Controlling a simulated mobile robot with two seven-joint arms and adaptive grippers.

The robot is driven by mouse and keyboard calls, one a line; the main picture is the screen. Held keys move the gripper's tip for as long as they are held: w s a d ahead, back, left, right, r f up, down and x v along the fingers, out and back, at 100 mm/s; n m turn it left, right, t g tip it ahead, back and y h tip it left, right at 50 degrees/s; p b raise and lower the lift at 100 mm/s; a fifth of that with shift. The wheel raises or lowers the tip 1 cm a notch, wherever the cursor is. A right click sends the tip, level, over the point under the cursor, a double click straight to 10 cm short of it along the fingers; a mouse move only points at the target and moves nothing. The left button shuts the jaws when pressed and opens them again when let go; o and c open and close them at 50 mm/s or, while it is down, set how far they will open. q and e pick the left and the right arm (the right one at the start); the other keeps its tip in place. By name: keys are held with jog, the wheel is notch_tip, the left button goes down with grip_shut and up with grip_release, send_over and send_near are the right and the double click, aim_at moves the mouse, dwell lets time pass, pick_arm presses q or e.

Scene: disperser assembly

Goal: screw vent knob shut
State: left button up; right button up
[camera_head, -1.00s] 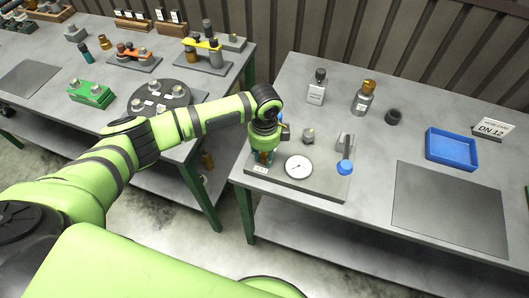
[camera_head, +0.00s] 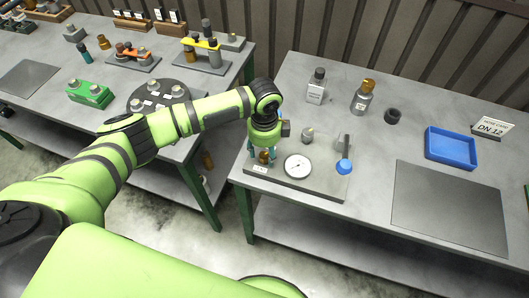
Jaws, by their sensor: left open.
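My left gripper (camera_head: 264,152) points down over the left end of a grey test plate (camera_head: 325,185) on the right-hand table. Its teal fingers are apart, one on each side of a small brass-coloured knob (camera_head: 264,157). I cannot tell whether a finger touches the knob, and the gripper body hides what is around it. I cannot read which part is labelled as the vent. A round white gauge (camera_head: 298,166) sits right of the gripper. A grey knob (camera_head: 308,134) stands behind the gauge, and a blue-ended part (camera_head: 344,166) is at the plate's right. My right gripper is out of view.
A labelled bottle (camera_head: 316,88), a brass-topped bottle (camera_head: 362,96) and a dark ring (camera_head: 392,116) stand behind the plate. A blue tray (camera_head: 452,148) and a grey mat (camera_head: 450,208) lie to the right. A gap separates the left table (camera_head: 120,120).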

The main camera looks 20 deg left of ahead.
aim_at(265, 155)
pick_arm(q)
notch_tip(265, 155, up, 10)
jog(key=shift+r, duration=0.25)
dwell(0.5)
